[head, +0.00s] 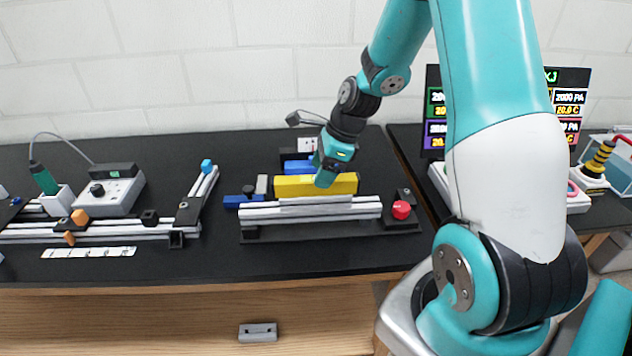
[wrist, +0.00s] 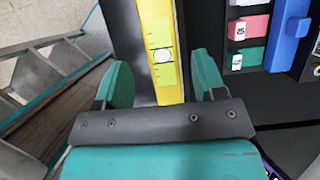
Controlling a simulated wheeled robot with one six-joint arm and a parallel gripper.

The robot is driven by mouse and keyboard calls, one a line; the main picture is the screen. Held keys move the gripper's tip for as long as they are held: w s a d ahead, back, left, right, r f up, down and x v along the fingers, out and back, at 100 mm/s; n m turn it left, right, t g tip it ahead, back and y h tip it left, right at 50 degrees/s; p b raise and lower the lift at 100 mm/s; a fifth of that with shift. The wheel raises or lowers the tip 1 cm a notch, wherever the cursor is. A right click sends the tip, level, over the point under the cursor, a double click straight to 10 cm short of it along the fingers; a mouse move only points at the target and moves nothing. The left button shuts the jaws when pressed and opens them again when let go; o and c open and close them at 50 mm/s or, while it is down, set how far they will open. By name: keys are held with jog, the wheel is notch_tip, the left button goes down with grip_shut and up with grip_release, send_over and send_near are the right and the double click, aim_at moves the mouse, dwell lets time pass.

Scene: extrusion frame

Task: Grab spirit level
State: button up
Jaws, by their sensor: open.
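The spirit level is a long yellow bar (head: 289,187) lying behind the silver extrusion rails on the black worktop in the head view. In the wrist view the yellow level (wrist: 163,30), with its round pale vial, runs lengthwise between my fingers. My gripper (head: 323,179) points down over the level, right of its middle. In the wrist view my gripper (wrist: 162,78) is open, one teal finger on each side of the level. I see a gap on both sides. I cannot tell how deep the fingertips reach.
Silver extrusion rails (head: 310,209) lie just in front of the level, with a red knob (head: 401,210) at their right end. Blue blocks (head: 298,167) stand close behind. A soldering station (head: 108,194) is at left.

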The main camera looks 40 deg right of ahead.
jog(key=shift+p+x, duration=0.35)
jog(key=shift+x, duration=1.3)
jog(key=shift+w, duration=0.15)
jog(key=c, duration=1.1)
jog(key=shift+r, duration=0.1)
grip_shut()
jog(key=shift+r, duration=0.1)
